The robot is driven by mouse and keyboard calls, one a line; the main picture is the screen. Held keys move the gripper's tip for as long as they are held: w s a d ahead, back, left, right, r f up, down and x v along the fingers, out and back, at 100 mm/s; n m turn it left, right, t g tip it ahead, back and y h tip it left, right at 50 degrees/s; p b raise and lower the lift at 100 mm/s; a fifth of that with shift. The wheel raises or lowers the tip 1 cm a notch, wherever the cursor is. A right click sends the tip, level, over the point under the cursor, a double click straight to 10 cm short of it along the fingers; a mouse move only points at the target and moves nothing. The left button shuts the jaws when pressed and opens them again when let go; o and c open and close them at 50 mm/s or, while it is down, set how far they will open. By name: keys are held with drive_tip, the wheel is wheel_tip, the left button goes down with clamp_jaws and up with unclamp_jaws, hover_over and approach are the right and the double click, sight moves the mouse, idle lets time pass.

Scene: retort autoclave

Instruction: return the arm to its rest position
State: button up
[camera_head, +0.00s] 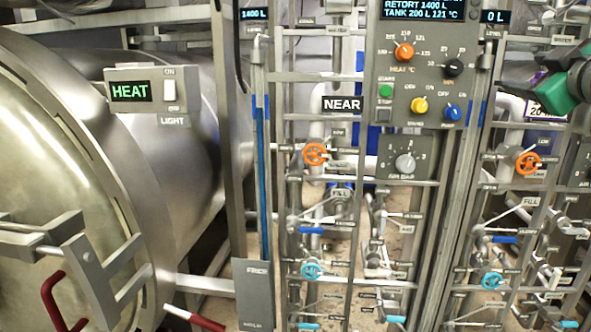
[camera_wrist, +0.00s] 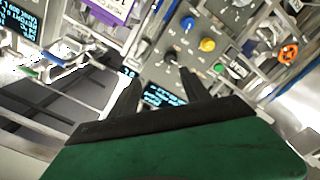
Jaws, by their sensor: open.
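My gripper shows in the wrist view (camera_wrist: 158,92), with two dark fingers apart and nothing between them. Its green and black body fills the bottom of that view. In the head view a green and black part of my arm (camera_head: 556,92) shows at the upper right edge, in front of the pipe frame; the fingertips cannot be made out there. Beyond the fingers in the wrist view is the grey control panel with a blue knob (camera_wrist: 188,24), a yellow knob (camera_wrist: 207,45) and a green button (camera_wrist: 219,68). The fingers appear apart from the panel.
The control panel (camera_head: 425,115) stands upper centre right. A large steel retort (camera_head: 60,130) with red handles is at left, beside the HEAT box (camera_head: 150,92). Pipe racks with orange handwheels (camera_head: 315,154) and blue handwheels (camera_head: 311,272) fill the middle and right, close to my arm.

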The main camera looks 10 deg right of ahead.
drive_tip(key=w+a+f+m+g+y+p, duration=0.2)
drive_tip(key=w+a+f+m+g+p, duration=0.15)
drive_tip(key=w+a+f, duration=0.55)
drive_tip(key=a+f+m+g+y+p, duration=0.1)
drive_tip(key=a+f+g+y+p, duration=0.2)
drive_tip(key=a+f, duration=0.8)
drive_tip(key=s+a+f+g+p, duration=0.3)
drive_tip(key=s+a+f+g, duration=0.1)
drive_tip(key=s+a+f, duration=0.3)
drive_tip(key=s+a+f+m+g+p, duration=0.1)
drive_tip(key=s+a+f+g+p, duration=0.2)
drive_tip(key=s+a+f, duration=0.4)
drive_tip(key=s+f, duration=0.5)
drive_tip(key=f, duration=0.4)
drive_tip(key=shift+g, duration=0.35)
drive_tip(key=shift+s+d, duration=0.1)
